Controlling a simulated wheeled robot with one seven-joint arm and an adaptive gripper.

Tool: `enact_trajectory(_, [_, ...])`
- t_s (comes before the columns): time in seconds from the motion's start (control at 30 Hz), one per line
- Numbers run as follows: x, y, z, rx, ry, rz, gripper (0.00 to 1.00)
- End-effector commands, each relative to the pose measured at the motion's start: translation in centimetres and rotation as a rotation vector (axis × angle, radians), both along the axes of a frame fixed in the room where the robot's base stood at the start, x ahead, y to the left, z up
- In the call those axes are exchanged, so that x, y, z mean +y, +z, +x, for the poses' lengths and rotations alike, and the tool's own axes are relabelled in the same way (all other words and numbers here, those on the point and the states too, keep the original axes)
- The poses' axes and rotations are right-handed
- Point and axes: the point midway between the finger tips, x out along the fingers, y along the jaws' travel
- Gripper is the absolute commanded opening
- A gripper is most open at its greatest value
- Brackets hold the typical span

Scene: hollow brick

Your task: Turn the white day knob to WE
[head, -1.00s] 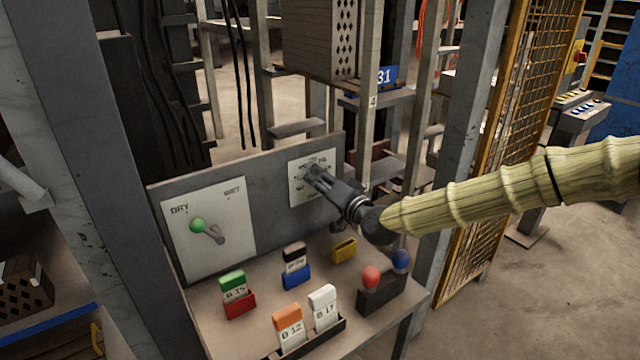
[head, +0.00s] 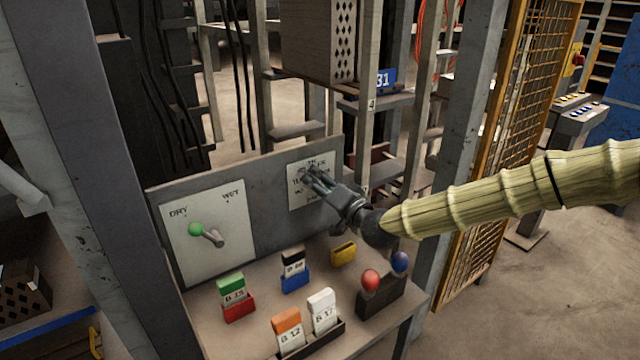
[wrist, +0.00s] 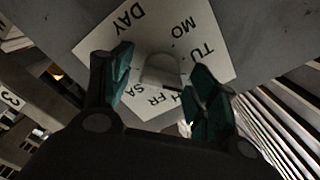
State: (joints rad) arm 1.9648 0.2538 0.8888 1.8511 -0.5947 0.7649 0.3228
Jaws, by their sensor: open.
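The white day knob (wrist: 160,72) sits at the middle of a white dial plate (wrist: 92,47) in the wrist view. DAY, MO, TU, FR and SA can be read on the plate; the place for WE is hidden behind a finger. In the head view the plate (head: 296,200) is on the grey upright panel, and my gripper covers its knob. My gripper (wrist: 160,82) is open, one finger to each side of the knob. I cannot tell whether either finger touches it. My gripper also shows in the head view (head: 310,178), in front of the plate.
A DRY/WET plate with a green-tipped lever (head: 197,229) is left on the same panel. On the shelf below stand labelled blocks in holders, a yellow holder (head: 343,253), and a box with a red ball (head: 370,280) and a blue ball (head: 400,262).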

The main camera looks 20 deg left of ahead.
Motion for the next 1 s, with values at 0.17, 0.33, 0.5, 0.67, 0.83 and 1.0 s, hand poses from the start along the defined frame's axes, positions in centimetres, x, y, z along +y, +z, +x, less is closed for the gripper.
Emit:
enact_trajectory(0.17, [-1.6,0.0,-1.1,0.0,-0.001,-0.001,0.59])
enact_trajectory(0.33, [-4.1,0.0,-2.9,0.001,-0.002,-0.001,0.59])
enact_trajectory(0.5, [-6.4,0.1,-4.8,0.0,-0.001,0.001,0.59])
enact_trajectory(0.67, [-8.2,0.0,-6.2,0.001,-0.002,0.0,0.59])
enact_trajectory(0.83, [-9.1,0.0,-7.0,0.001,-0.001,0.0,0.59])
enact_trajectory(1.0, [-9.4,0.0,-7.2,0.0,-0.001,0.0,0.59])
